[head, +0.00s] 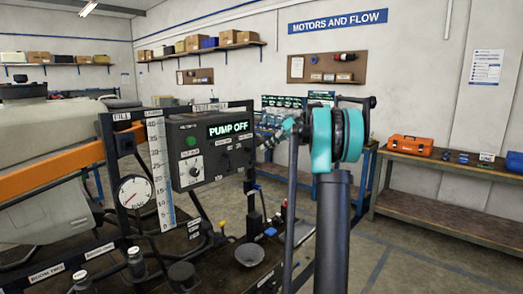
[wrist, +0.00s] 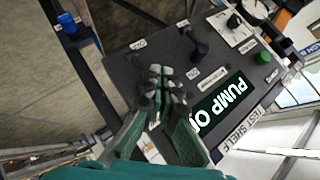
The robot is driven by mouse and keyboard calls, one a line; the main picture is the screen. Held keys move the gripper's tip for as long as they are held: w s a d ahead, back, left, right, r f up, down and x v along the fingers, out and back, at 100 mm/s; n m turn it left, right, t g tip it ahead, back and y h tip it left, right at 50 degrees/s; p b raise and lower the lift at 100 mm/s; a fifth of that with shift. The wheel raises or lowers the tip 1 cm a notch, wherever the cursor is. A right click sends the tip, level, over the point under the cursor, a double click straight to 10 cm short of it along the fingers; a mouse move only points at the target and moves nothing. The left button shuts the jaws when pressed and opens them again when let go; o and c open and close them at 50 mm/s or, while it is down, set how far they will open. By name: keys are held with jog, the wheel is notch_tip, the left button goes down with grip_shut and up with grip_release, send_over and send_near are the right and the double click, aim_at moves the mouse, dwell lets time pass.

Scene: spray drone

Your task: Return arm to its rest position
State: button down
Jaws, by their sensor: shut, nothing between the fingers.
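My gripper (wrist: 160,98) is shut and empty, in front of the dark control box in the wrist view. In the head view my arm stands at the centre right, with its teal joint in front of the scene; the gripper end is small there, to the left of that joint. The control box (head: 213,158) has a display reading "PUMP OFF" (head: 228,129), a green button (head: 191,141) and a white dial (head: 195,170). In the wrist view the display (wrist: 222,101) is partly hidden by the gripper. I cannot tell whether the fingers touch the panel.
A round gauge (head: 134,192) and a tall scale (head: 160,175) stand left of the box, before a large pale tank (head: 40,150). A workbench (head: 450,185) with an orange case (head: 410,146) runs along the right wall. Bare floor (head: 420,265) lies at the lower right.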

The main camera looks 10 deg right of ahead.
jog(key=s+a+f+m+h, duration=0.1)
jog(key=s+a+f+h, duration=0.25)
jog(key=s+f, duration=0.55)
jog(key=s+a+f+m+h, duration=0.2)
jog(key=s+a+f, duration=0.2)
jog(key=s+f, duration=0.55)
jog(key=s+d+f+h, duration=0.1)
jog(key=s+f+h, duration=0.1)
jog(key=s+f, duration=0.6)
jog(key=s+d+f+m+t+h, duration=0.1)
jog(key=s+f+h, duration=0.2)
jog(key=s+f, duration=0.5)
jog(key=s, duration=0.7)
jog(key=shift+s+d+f+t, duration=0.25)
jog(key=shift+f+t, duration=0.05)
jog(key=shift+h, duration=0.25)
